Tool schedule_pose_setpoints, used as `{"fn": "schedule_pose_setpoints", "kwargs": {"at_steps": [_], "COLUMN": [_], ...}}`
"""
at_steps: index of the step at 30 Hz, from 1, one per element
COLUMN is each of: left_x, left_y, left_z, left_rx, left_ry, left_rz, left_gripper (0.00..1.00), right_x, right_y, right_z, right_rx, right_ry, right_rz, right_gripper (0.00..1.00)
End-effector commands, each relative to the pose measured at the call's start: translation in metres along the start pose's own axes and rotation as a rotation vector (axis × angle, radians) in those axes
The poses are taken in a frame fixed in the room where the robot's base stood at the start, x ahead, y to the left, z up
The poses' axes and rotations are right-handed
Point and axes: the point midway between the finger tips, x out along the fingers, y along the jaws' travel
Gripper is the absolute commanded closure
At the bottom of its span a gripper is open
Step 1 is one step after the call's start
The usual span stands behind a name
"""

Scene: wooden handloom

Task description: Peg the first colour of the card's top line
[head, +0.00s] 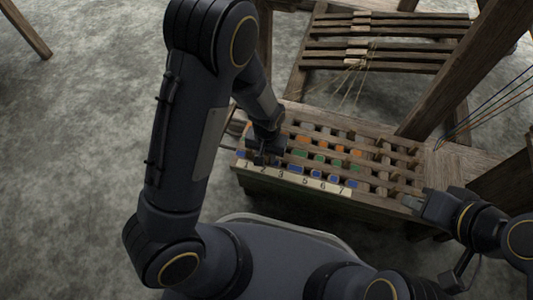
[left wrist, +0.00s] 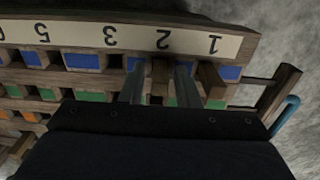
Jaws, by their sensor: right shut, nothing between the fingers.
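A wooden peg rack (head: 375,207) has rows of blue, green and orange squares and a pale number strip (head: 300,179) along its near edge. My left gripper (head: 266,152) is low over the rack's left end, by the numbers 1 to 3. In the left wrist view its two fingers (left wrist: 160,85) stand either side of a wooden peg (left wrist: 160,72), near the number 2. I cannot tell whether they touch it. Another wooden peg (left wrist: 210,78) stands beside them, near a blue square (left wrist: 230,73). My right gripper (head: 425,208) is shut and empty at the rack's right end. I cannot make out a card.
The loom's slatted part (head: 390,45) with hanging threads is behind the rack. A thick slanting beam (head: 465,70) rises at the right, with coloured cords (head: 490,105) beside it. A blue curved piece (left wrist: 287,115) shows near the rack's end. Bare floor (head: 80,130) lies left.

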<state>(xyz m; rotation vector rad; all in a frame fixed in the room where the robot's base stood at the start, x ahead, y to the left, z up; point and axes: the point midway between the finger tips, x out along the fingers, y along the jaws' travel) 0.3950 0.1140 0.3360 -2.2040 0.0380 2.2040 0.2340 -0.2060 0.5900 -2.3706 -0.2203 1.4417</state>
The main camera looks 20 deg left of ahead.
Motion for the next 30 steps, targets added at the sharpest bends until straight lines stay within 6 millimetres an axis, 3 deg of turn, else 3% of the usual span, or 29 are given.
{"fn": "schedule_pose_setpoints", "kwargs": {"at_steps": [11,22,30], "left_x": [-0.004,-0.063,-0.079], "left_y": [0.000,0.000,0.000], "left_z": [0.000,-0.001,0.000], "left_rx": [0.000,-0.001,-0.001], "left_ry": [0.001,0.003,0.000], "left_rz": [0.000,0.001,0.000], "left_gripper": [0.61,0.61,0.61], "right_x": [-0.002,-0.029,-0.034], "right_y": [-0.001,-0.013,-0.016], "right_z": [-0.001,-0.015,-0.017], "right_rx": [0.000,0.000,0.000], "right_ry": [0.000,0.000,0.000], "right_rz": [0.000,0.000,0.000], "right_gripper": [1.00,1.00,1.00]}}
